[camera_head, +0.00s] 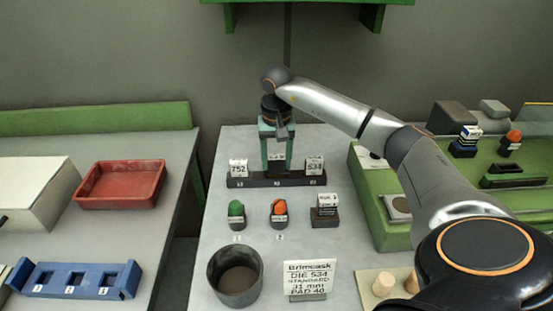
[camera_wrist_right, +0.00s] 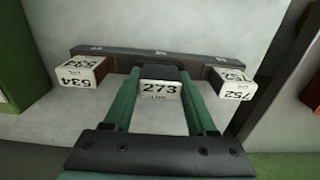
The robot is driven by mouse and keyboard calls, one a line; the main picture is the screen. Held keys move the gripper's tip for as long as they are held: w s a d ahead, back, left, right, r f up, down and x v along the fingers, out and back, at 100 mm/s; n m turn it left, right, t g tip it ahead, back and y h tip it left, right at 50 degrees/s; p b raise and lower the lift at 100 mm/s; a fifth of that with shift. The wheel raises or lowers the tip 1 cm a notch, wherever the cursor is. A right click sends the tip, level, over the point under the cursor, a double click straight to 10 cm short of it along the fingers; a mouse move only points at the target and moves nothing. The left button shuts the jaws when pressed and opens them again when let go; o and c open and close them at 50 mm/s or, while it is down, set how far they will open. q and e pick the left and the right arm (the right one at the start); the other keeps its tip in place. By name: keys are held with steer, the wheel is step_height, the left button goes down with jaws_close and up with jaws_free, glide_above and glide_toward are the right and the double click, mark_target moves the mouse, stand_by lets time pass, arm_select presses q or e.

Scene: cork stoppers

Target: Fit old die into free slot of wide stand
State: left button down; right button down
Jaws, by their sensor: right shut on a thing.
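The wide stand (camera_head: 240,182) is a long dark bar on the middle table; it also shows in the wrist view (camera_wrist_right: 120,56). A white-labelled die 752 (camera_head: 238,167) sits at its left end and die 534 (camera_head: 314,166) at its right end. My right gripper (camera_head: 277,160) points down over the stand's middle, its green fingers shut on die 273 (camera_wrist_right: 160,89), between the other two dies. The die is at the middle position; I cannot tell whether it is fully seated. My left gripper is not in view.
A blue rack (camera_head: 75,279) and red tray (camera_head: 122,184) are left.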

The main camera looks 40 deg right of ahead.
steer(key=shift+f, duration=0.5)
steer(key=shift+c, duration=0.6)
jaws_free()
step_height(320, 180, up, 13)
steer(key=shift+f, duration=0.2)
stand_by(0.4)
